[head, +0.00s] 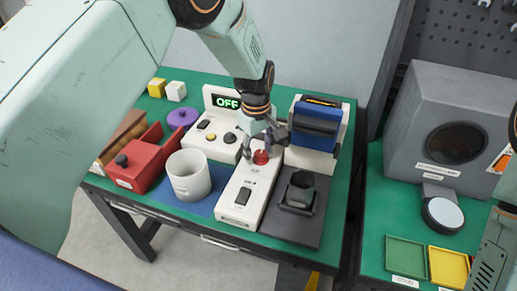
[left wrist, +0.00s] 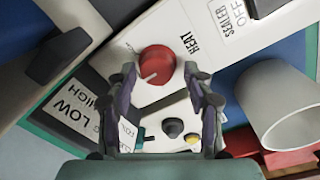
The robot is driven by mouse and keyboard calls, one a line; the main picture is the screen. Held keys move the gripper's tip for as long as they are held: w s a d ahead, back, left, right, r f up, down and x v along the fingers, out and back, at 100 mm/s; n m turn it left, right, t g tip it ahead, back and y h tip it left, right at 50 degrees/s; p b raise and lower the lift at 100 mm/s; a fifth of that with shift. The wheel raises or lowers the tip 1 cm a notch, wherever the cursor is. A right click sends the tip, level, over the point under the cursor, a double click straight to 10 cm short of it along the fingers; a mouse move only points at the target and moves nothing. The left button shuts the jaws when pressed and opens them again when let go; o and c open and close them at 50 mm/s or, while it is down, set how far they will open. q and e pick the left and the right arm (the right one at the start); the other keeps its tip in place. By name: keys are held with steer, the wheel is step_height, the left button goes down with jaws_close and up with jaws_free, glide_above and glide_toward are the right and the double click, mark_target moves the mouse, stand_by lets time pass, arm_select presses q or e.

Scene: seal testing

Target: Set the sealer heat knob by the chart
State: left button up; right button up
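The sealer (head: 236,205) is a long white unit on the green table, with a dark rocker switch (head: 243,196) at its near end. Its red heat knob (head: 261,157) is at the far end. In the left wrist view the knob (left wrist: 157,62) shows a pale pointer mark toward the lower left, beside the word HEAT. My left gripper (head: 262,138) is above the knob. Its fingers (left wrist: 165,95) are spread, with the knob just beyond the tips; contact is not clear. A card reading LOW and HIGH (left wrist: 72,112) is partly cut off. My right gripper is out of view.
A white box with a green OFF display (head: 226,102) stands behind the sealer. A white cup (head: 188,176) and red block (head: 140,165) are left.

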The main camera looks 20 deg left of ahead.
arm_select(q)
steer(key=shift+w+d, duration=0.15)
steer(key=shift+d, duration=0.05)
steer(key=c, duration=0.4)
steer(key=shift+a, duration=0.1)
steer(key=c, duration=0.5)
steer(key=shift+c, duration=0.2)
steer(key=shift+r+m+p, duration=0.15)
steer(key=shift+m+p, duration=0.7)
steer(key=shift+m, duration=0.25)
steer(key=m+p, duration=0.1)
steer(key=m, duration=0.1)
steer(key=shift+w+m, duration=0.15)
steer(key=shift+m, duration=0.15)
steer(key=m+p, duration=0.1)
steer(key=m, duration=0.2)
steer(key=shift+m+p, duration=0.3)
steer(key=shift+w+m+p, duration=0.15)
steer(key=shift+m+p, duration=0.15)
steer(key=shift+m, duration=1.6)
